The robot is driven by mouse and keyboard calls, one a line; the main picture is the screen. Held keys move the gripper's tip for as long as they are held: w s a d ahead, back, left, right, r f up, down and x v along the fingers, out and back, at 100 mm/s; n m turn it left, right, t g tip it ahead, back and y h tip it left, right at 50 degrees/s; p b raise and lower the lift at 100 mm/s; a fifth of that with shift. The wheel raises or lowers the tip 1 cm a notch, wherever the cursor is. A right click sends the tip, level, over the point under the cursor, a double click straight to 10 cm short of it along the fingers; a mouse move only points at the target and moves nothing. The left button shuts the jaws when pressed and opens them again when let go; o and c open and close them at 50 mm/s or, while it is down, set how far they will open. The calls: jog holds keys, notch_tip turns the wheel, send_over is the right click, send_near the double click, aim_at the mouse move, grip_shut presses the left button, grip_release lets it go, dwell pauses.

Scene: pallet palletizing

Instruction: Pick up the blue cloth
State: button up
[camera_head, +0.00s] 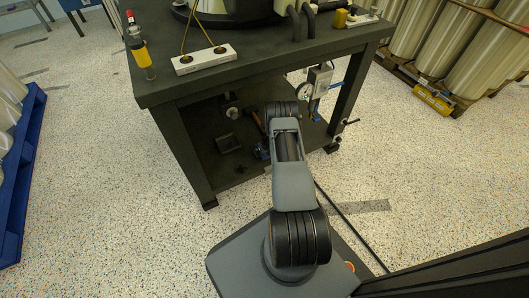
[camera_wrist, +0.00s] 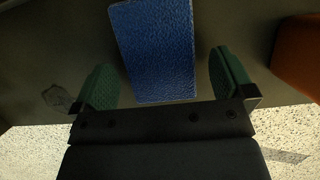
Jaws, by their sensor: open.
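The blue cloth (camera_wrist: 158,50) lies on a dark surface at the top middle of the wrist view. It looks like a flat, textured, four-sided piece, and its top end runs out of the picture. My gripper (camera_wrist: 160,85) is open, with a green-padded finger on each side of the cloth's near part. Neither finger visibly touches the cloth, and the height gap cannot be told. In the head view my arm reaches toward the lower shelf of the dark workbench. The gripper itself is hidden there, and I cannot clearly make out the cloth.
An orange-brown object (camera_wrist: 302,55) lies right of the gripper. The workbench (camera_head: 170,95) has a top overhanging the shelf and a leg (camera_head: 190,155) at front left. A blue pallet (camera_head: 20,180) stands at left, and a pallet of rolls (camera_head: 405,75) at upper right. Speckled floor is open between.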

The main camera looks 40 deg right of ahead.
jog(key=shift+w+f, duration=0.1)
jog(key=shift+f, duration=0.15)
jog(key=c, duration=0.9)
jog(key=shift+r+p, duration=0.35)
jog(key=shift+r, duration=0.15)
notch_tip(320, 180, up, 2)
jog(key=shift+r+p, duration=0.15)
jog(key=shift+p, duration=0.7)
jog(key=shift+s+a+r+b, duration=1.05)
jog(key=shift+a+r, duration=0.55)
jog(key=shift+a, duration=0.45)
jog(key=shift+s+a+r+b, duration=1)
jog(key=shift+a+r, duration=0.65)
jog(key=shift+a, duration=0.45)
jog(key=shift+s+a+r+b, duration=1.05)
jog(key=shift+a+r, duration=0.55)
jog(key=shift+a, duration=0.45)
